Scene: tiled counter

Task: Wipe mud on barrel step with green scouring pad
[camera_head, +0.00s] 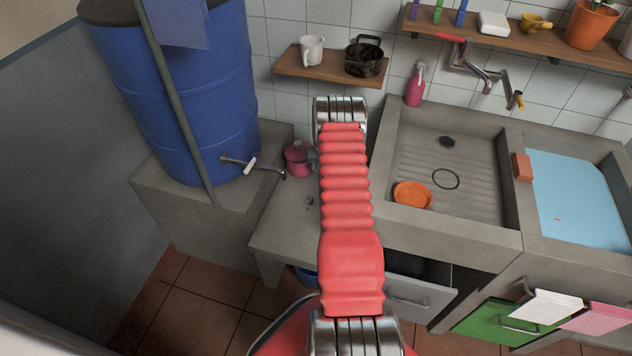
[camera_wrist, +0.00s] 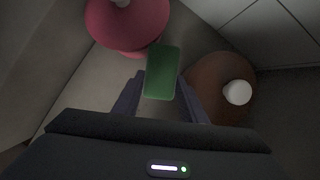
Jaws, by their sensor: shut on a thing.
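The green scouring pad (camera_wrist: 162,72) is held between the two dark fingers of my gripper (camera_wrist: 161,92) in the wrist view. It is above a grey surface, beside a pink-red pot. In the head view my red arm hides both the gripper and the pad. The grey concrete barrel step (camera_head: 230,212) is at the left, under the blue barrel (camera_head: 190,95). I cannot make out mud on the visible part of the step.
The pink-red pot (camera_head: 298,158) stands on the low counter near the barrel's tap (camera_head: 250,165); it also shows in the wrist view (camera_wrist: 130,22). A brown round thing with a white knob (camera_wrist: 237,92) lies right of the pad. The sink (camera_head: 455,185) holds an orange bowl (camera_head: 412,194).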

